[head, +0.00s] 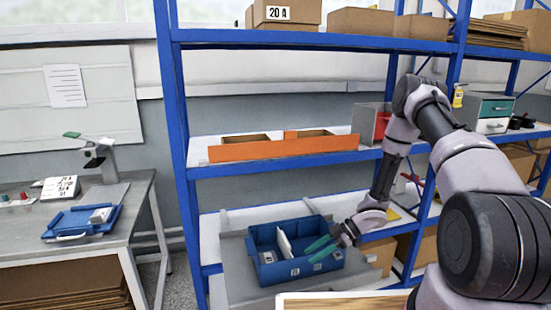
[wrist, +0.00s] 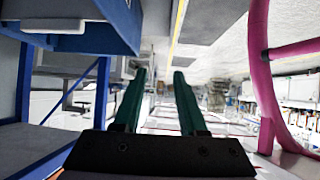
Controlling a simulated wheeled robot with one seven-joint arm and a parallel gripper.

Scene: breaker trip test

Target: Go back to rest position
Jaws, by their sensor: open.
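My gripper (head: 322,248) is at the end of my arm, over the right part of a blue bin (head: 290,270) in the head view. Its two green fingers are apart, with nothing visible between them. In the wrist view the gripper (wrist: 160,78) also shows its green fingers spread and empty. The blue bin sits on a grey surface by the lower shelf and holds a white divider and a small grey item. Whether the fingers touch the bin cannot be told.
A blue-framed shelf rack (head: 178,120) surrounds the arm, with an orange-fronted tray (head: 285,148) on its middle shelf. At left, a workbench (head: 140,200) holds a blue tray (head: 70,222) and a test stand (head: 100,158).

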